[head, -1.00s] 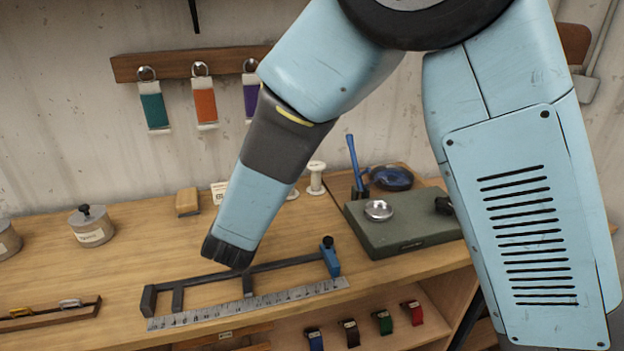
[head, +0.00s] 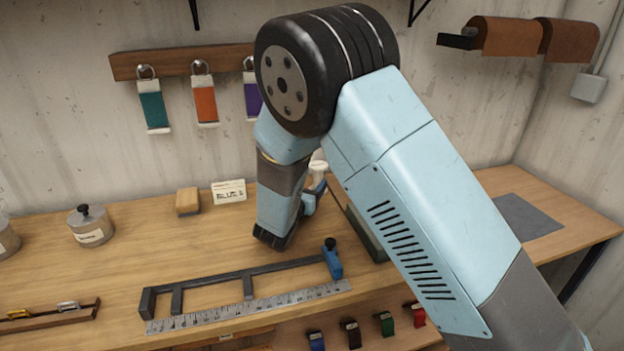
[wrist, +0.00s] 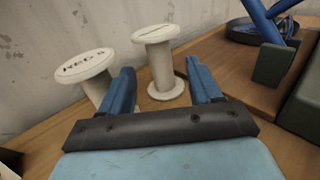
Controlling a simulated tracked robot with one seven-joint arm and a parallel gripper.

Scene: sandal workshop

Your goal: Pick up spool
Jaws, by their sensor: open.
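A white spool (wrist: 161,63) stands upright in the wrist view, seen between the two fingers of my open, empty gripper (wrist: 159,76). I cannot tell whether its shaft is between the fingertips or just beyond them. A second white spool (wrist: 88,72), with lettering on its top, stands to the left, partly behind the left finger. In the head view the top of a white spool (head: 319,167) shows beside my arm. My gripper (head: 313,195) is mostly hidden there behind my arm, low over the back of the bench.
A wooden block (head: 187,202) and a label card (head: 229,191) lie left of my arm. A black frame (head: 205,277) with a blue clamp and a steel ruler (head: 250,306) lie in front. A dark green slab (wrist: 301,108) is at right in the wrist view.

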